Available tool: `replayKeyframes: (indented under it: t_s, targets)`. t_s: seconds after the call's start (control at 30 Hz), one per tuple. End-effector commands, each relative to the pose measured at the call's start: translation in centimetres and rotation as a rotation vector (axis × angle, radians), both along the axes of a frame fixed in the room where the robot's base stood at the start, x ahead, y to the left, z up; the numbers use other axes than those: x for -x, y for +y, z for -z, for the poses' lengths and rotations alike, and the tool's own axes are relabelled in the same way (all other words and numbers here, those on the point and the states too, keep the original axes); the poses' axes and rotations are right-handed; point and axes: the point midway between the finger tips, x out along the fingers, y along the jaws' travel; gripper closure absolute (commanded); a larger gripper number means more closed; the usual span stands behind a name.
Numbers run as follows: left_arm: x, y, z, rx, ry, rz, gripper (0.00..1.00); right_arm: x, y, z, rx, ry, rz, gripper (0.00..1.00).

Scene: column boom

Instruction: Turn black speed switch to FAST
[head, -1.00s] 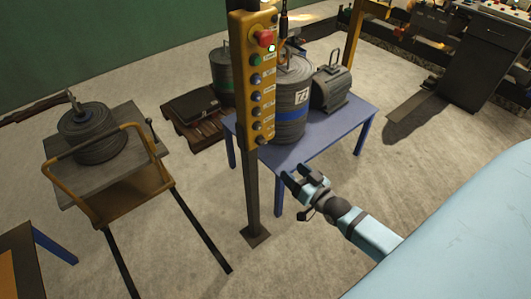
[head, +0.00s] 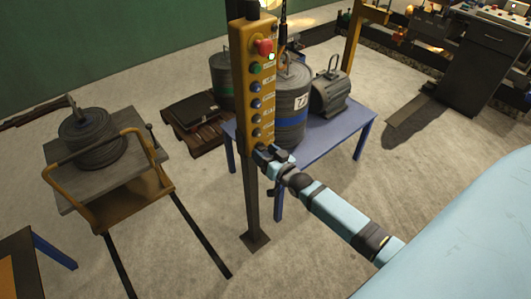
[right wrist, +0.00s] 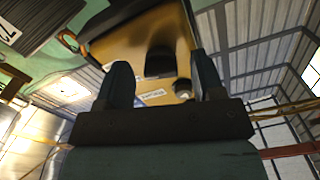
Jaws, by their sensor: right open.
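The yellow control box (head: 240,100) hangs on a dark post, with a red button, a green one and several blue ones in a column. My right gripper (head: 264,154) is at the lower end of the box and hides its lowest control. In the right wrist view the two fingers are spread apart in front of the box face (right wrist: 130,45). A black knob (right wrist: 160,63) shows between them, with a second round dark knob (right wrist: 183,88) near the right finger. I cannot tell whether a finger touches either knob, nor read the labels. My left gripper is not in view.
A blue table (head: 325,140) with a grey drum (head: 291,110) and a motor (head: 330,95) stands close behind the box. A cart (head: 130,200) carrying a coil stands at left.

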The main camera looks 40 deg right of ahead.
Motion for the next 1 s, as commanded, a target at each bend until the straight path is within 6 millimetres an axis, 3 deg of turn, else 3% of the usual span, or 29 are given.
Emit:
replayKeyframes:
  t_s: [0.17, 0.4, 0.77, 1.0]
  targets:
    - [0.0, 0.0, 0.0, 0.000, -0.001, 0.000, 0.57, 0.0, 0.0, 0.0, 0.000, 0.000, 0.000, 0.38]
    - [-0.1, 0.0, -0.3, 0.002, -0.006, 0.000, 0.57, 0.0, 0.0, 0.0, 0.000, 0.000, 0.000, 0.88]
    - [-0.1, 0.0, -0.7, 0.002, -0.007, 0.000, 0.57, 0.0, 0.0, 0.0, 0.046, -0.004, 0.000, 0.88]
    - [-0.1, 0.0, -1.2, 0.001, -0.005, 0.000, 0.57, 0.0, -0.1, -0.1, 0.191, -0.015, 0.001, 0.88]
